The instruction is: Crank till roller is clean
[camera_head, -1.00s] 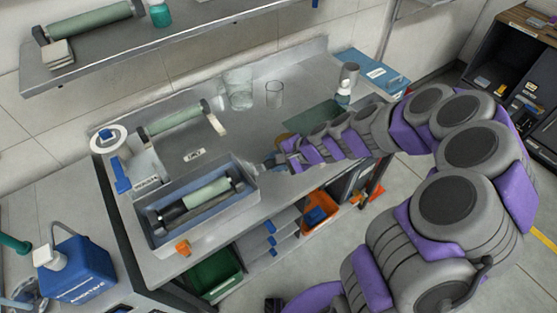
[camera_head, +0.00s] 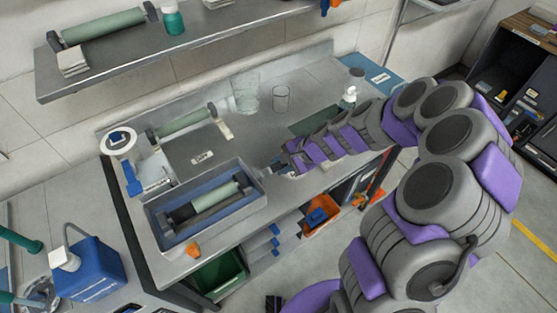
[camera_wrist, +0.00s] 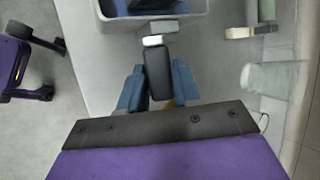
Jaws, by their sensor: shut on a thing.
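The roller (camera_head: 215,195) lies in the grey tray (camera_head: 160,232) on the bench, in a blue-lined bed. Part of its surface is pale green and part is dark. The crank handle (camera_wrist: 158,72) is a black grip on a pale metal arm at the tray's end, seen in the wrist view. My gripper (camera_wrist: 158,92) is shut on the crank handle, with a blue finger on each side of it. In the head view my gripper (camera_head: 279,168) is at the right end of the tray, and its fingers are small and hard to make out there.
A second green roller (camera_head: 185,122) stands behind the tray. A tape roll (camera_head: 118,140), clear beakers (camera_head: 246,92) and a pump bottle (camera_head: 348,97) stand on the bench. An orange object (camera_head: 193,249) sits at the front edge. A shelf (camera_head: 200,35) hangs above.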

